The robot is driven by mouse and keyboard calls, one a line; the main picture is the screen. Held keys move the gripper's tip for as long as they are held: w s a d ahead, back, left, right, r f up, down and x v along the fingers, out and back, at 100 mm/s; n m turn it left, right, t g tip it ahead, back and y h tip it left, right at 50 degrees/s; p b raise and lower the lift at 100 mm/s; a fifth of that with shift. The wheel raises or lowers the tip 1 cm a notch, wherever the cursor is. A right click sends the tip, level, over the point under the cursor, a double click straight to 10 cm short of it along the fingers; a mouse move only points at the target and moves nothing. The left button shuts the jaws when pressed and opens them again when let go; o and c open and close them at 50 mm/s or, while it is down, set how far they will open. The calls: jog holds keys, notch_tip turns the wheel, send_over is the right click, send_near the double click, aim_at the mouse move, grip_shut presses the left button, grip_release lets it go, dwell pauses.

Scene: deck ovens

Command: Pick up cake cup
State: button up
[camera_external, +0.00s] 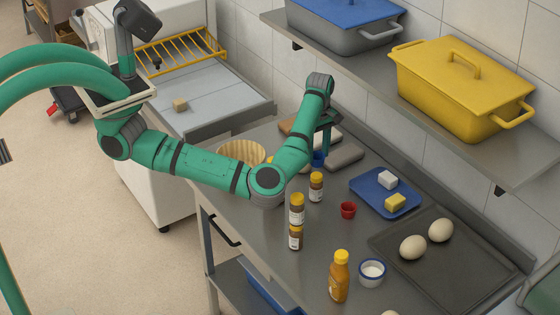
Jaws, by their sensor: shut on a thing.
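My gripper (324,148) points down over the back part of the steel worktop, to the right of the arm's forearm. Its fingers are shut on a small blue cup (318,159), seen only in part behind the arm. I cannot tell whether the cup touches the worktop. A similar small red cup (348,210) stands upright on the worktop in front of the gripper, apart from it.
Brown jars with yellow lids (316,187) and a sauce bottle (339,277) stand nearby. A blue tray (362,190) holds two small blocks. A dark tray (450,275) holds eggs. A pleated bowl (236,152) is left. A shelf overhangs with a yellow pot (460,85).

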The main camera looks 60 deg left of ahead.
jog(key=d, duration=1.6)
jog(key=shift+d, duration=0.25)
jog(key=shift+a, duration=0.1)
